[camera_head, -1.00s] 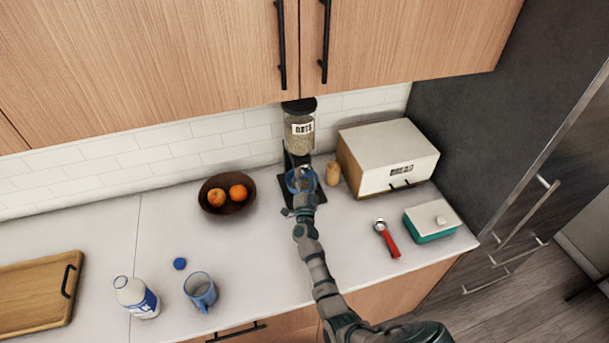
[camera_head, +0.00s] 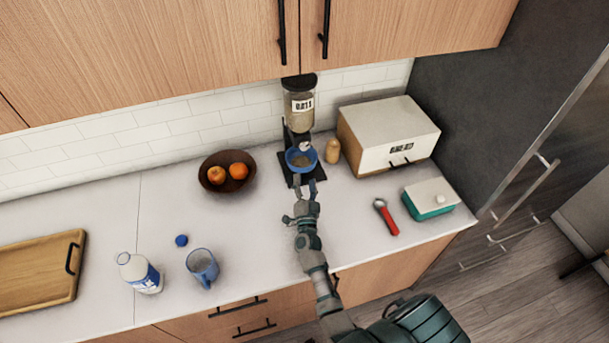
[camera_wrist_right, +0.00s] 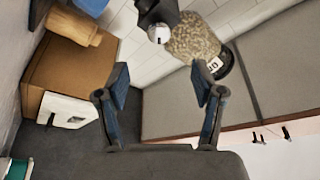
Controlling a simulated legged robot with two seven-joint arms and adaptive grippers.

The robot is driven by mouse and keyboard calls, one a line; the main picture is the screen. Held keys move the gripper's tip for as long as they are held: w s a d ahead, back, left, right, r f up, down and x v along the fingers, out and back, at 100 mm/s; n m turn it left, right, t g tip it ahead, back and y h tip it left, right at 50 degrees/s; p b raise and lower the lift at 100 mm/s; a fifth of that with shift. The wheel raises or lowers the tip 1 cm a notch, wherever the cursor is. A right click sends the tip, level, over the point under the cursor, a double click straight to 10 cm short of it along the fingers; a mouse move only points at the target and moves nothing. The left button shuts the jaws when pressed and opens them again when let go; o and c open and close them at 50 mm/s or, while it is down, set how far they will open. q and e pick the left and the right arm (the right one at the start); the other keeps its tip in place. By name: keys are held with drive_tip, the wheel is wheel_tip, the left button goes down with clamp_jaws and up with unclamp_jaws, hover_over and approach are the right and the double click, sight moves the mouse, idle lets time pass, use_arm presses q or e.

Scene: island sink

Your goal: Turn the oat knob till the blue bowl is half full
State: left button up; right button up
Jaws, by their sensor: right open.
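The oat dispenser (camera_head: 299,108), a clear oat-filled jar with a label and dark lid, stands against the tiled wall; its jar is tilted in the right wrist view (camera_wrist_right: 195,42). Its silver knob (camera_head: 305,145) sits below the jar and also shows in the right wrist view (camera_wrist_right: 158,33). The blue bowl (camera_head: 290,164) rests on the dispenser's dark base, with tan contents inside; their exact level is hard to tell. My right gripper (camera_head: 305,183) is open and empty, just in front of the bowl and apart from the knob. My left gripper is not in view.
A bread box (camera_head: 388,138) and a small wooden shaker (camera_head: 332,151) stand right of the dispenser. A fruit bowl (camera_head: 213,187) is to the left. A red-handled tool (camera_head: 387,219) and teal butter dish (camera_head: 432,208) lie front right. A mug (camera_head: 202,266) and bottle (camera_head: 143,279) stand front left.

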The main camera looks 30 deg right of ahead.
drive_tip(key=s+d+r+n+y+p, duration=0.25)
drive_tip(key=s+r+n+y, duration=0.2)
drive_tip(key=s+n, duration=0.4)
drive_tip(key=n+g+p, duration=0.1)
drive_tip(key=n+p, duration=0.1)
drive_tip(key=n, duration=0.1)
approach(306, 147)
drive_tip(key=shift+m+y, duration=0.25)
drive_tip(key=shift+y, duration=0.2)
drive_tip(key=x, duration=0.8)
drive_tip(key=shift+w+d+r, duration=0.1)
drive_tip(key=shift+d+r, duration=0.05)
drive_tip(key=shift+d, duration=0.15)
drive_tip(key=shift+a, duration=0.1)
drive_tip(key=c, duration=1.1)
drive_tip(key=m, duration=0.3)
drive_tip(key=shift+c, duration=0.2)
drive_tip(key=o, duration=1.1)
drive_tip(key=shift+o, duration=0.2)
